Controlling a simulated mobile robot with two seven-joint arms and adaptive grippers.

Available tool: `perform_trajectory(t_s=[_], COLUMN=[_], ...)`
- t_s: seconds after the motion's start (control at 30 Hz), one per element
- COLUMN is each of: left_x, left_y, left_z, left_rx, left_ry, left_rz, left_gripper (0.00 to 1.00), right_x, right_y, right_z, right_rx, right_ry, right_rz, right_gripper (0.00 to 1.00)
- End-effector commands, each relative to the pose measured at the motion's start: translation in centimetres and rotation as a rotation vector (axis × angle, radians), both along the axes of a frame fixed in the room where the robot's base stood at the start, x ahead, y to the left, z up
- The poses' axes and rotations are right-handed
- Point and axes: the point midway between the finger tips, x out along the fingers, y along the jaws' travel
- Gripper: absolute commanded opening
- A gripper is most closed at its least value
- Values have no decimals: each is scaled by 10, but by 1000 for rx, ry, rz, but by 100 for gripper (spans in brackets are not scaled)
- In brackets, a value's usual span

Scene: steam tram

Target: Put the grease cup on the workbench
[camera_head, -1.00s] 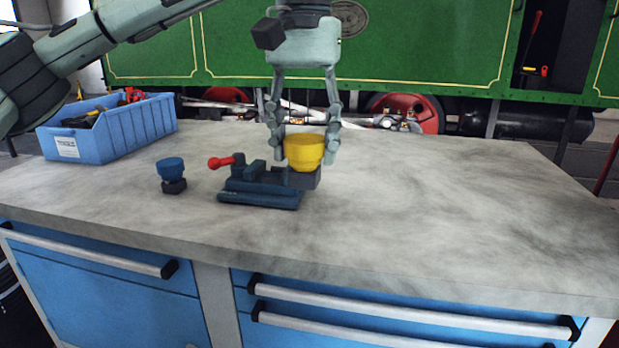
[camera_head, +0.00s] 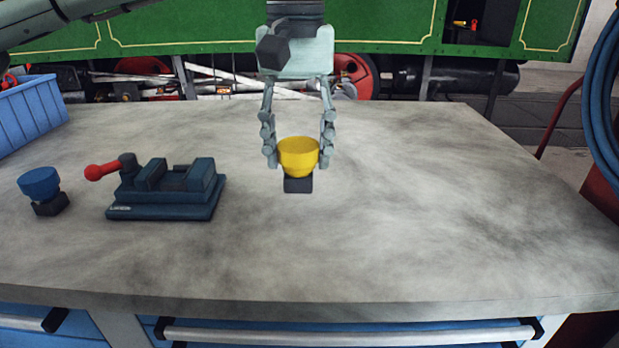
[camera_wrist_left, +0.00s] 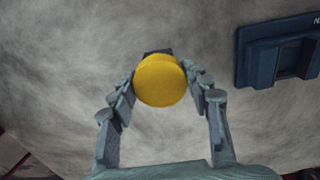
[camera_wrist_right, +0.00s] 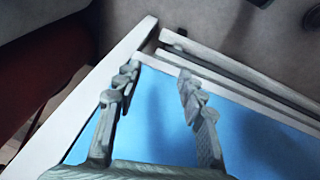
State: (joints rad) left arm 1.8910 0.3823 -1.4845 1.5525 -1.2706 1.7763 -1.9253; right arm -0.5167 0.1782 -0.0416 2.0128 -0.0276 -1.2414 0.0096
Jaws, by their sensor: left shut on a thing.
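The yellow grease cup (camera_head: 298,155) has a round bowl on a dark square base. My left gripper (camera_head: 298,148) is shut on it, with one finger on each side of the bowl. The cup is upright over the middle of the grey workbench top (camera_head: 400,220); I cannot tell whether its base touches the surface. In the left wrist view the cup's yellow top (camera_wrist_left: 160,80) sits between the fingertips and hides most of its base. My right gripper (camera_wrist_right: 155,85) is open and empty in the right wrist view, before a blue panel with pale bars.
A dark blue vise (camera_head: 170,190) with a red-knobbed handle stands left of the cup, clear of it. A blue cup (camera_head: 40,185) on a dark base stands farther left. A blue bin (camera_head: 30,112) is at the back left. The right side of the workbench is bare.

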Motion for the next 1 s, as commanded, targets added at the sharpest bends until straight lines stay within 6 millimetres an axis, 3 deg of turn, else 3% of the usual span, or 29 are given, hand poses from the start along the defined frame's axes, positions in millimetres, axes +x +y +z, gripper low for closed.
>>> perform_trajectory(t_s=[0.2, 0.6, 0.97, 1.0], left_x=[-2, -2, -2, -2], left_y=[-22, -23, -23, -23], left_z=[-12, -53, -56, -57], left_rx=[0, -1, -2, -1], left_ry=[-1, -1, -2, -1], left_rz=[1, 4, 4, 4], left_gripper=[4, 4, 4, 49], right_x=[9, 10, 5, 5], right_y=[2, 3, 2, 2], right_z=[-3, -6, -13, -10], right_rx=[5, 11, 9, 8], right_ry=[-13, -13, 2, -1], right_rz=[1, -1, -2, -2], right_gripper=[40, 40, 40, 40])
